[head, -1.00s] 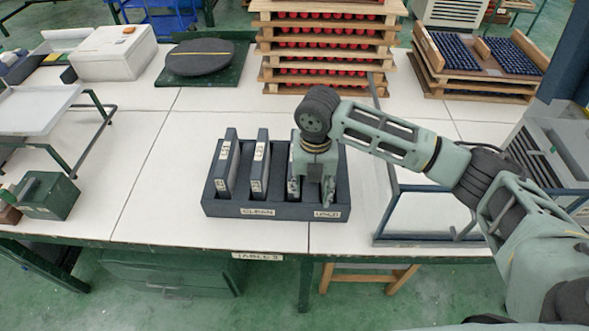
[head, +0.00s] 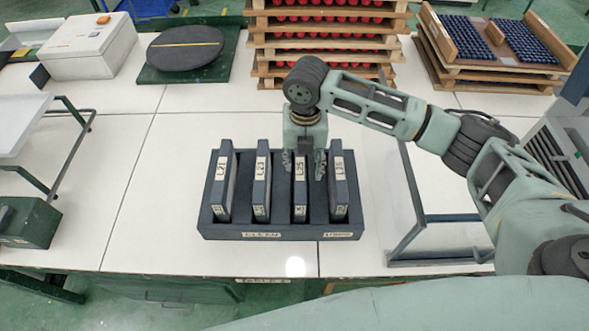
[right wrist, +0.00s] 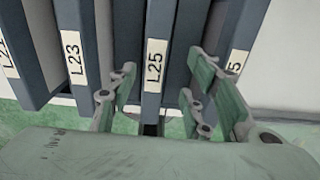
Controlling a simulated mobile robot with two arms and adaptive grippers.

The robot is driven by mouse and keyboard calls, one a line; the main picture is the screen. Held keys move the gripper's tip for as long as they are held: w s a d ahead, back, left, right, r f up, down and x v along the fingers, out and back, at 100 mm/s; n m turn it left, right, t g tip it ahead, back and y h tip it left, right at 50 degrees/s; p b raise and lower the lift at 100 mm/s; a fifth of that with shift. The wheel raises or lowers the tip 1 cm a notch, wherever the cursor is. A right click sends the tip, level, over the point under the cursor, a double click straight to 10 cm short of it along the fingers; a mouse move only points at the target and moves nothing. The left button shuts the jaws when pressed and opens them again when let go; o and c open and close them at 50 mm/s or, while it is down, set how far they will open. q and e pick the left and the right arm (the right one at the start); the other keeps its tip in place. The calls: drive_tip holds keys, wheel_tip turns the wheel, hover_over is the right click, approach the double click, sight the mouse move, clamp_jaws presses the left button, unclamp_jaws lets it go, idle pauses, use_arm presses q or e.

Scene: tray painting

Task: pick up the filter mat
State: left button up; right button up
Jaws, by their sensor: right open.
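Several dark, thin filter mats stand upright in the slots of a dark rack (head: 285,232). The rack's front carries a label that looks like CLEAN on the left and another, blurred, on the right. My right gripper (head: 303,165) is open above the rack, its fingers on either side of the mat labelled L25 (head: 300,190). In the right wrist view, mat L25 (right wrist: 157,60) stands between the open fingers (right wrist: 160,88), with gaps visible. Mat L23 (right wrist: 75,55) stands to its left; another mat is partly hidden behind the right finger. My left gripper is out of view.
A black disc (head: 185,48) lies on a green board at the back. Wooden trays with red items (head: 325,28) stand behind the rack. A metal frame (head: 440,217) stands close on the right. White tabletop (head: 120,190) left of the rack is clear.

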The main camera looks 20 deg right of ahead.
sight(302, 170)
drive_tip(key=shift+w+f, duration=0.15)
drive_tip(key=shift+f, duration=0.35)
drive_tip(key=shift+s+a+f+p, duration=0.15)
drive_tip(key=shift+f+p, duration=0.25)
drive_tip(key=shift+f, duration=0.2)
drive_tip(key=shift+s+f+p, duration=0.1)
drive_tip(key=shift+f+p, duration=0.3)
drive_tip(key=shift+f, duration=0.15)
drive_tip(key=f, duration=0.2)
drive_tip(key=f+p, duration=0.1)
drive_tip(key=shift+w+a+f, duration=0.15)
drive_tip(key=shift+w+f, duration=0.15)
drive_tip(key=shift+f, duration=0.3)
drive_tip(key=c, duration=0.5)
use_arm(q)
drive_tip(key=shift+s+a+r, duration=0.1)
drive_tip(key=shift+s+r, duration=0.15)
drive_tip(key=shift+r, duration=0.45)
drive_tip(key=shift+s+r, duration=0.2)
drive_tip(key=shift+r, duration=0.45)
use_arm(e)
drive_tip(key=c, duration=0.6)
